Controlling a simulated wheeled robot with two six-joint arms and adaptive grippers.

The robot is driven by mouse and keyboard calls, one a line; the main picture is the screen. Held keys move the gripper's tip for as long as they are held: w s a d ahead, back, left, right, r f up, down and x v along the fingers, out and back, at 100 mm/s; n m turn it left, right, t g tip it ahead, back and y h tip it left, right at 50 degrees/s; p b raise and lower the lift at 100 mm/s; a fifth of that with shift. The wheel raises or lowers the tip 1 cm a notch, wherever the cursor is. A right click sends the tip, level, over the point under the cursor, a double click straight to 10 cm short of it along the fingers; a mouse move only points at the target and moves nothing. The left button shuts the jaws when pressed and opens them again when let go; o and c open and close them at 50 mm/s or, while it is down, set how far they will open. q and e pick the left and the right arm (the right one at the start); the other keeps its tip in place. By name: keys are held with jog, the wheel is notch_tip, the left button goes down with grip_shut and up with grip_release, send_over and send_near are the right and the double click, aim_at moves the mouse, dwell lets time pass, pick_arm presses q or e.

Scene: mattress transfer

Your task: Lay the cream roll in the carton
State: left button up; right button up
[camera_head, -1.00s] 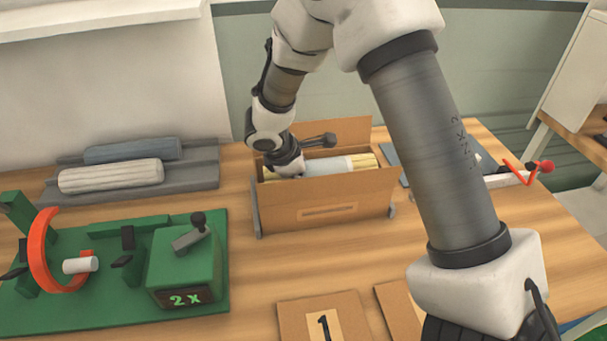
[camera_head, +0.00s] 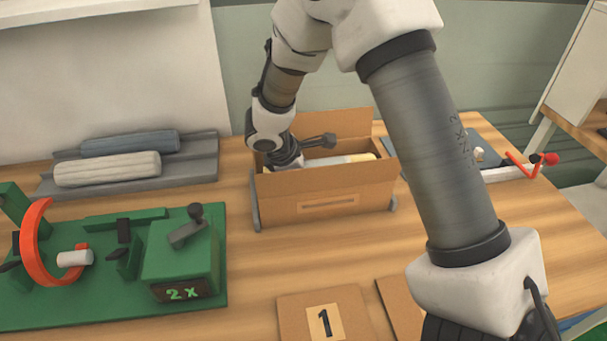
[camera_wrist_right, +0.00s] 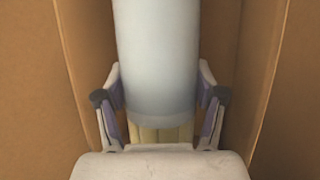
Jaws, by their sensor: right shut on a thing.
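The cream roll (camera_head: 358,158), with a pale blue-white band around it, lies lengthwise inside the open brown carton (camera_head: 325,204), mostly below the front wall's rim. My right gripper (camera_head: 293,165) reaches down into the carton's left part. In the right wrist view its fingers (camera_wrist_right: 160,98) are shut on the roll, one on each side of the pale band (camera_wrist_right: 158,60), with ribbed cream showing below. Carton walls stand close on both sides. The roll's underside and its contact with the carton floor are hidden. My left gripper is not in view.
A grey rack (camera_head: 202,165) at the left holds a white ribbed roll (camera_head: 105,169) and a blue-grey roll (camera_head: 130,143). A green device (camera_head: 185,262) stands front left. A cardboard piece marked 1 (camera_head: 325,316) lies in front. A red-tipped lever (camera_head: 548,158) is at right.

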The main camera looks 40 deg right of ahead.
jog(key=shift+f+b, duration=1.15)
jog(key=shift+f, duration=0.25)
jog(key=o, duration=1.5)
jog(key=shift+r, duration=0.1)
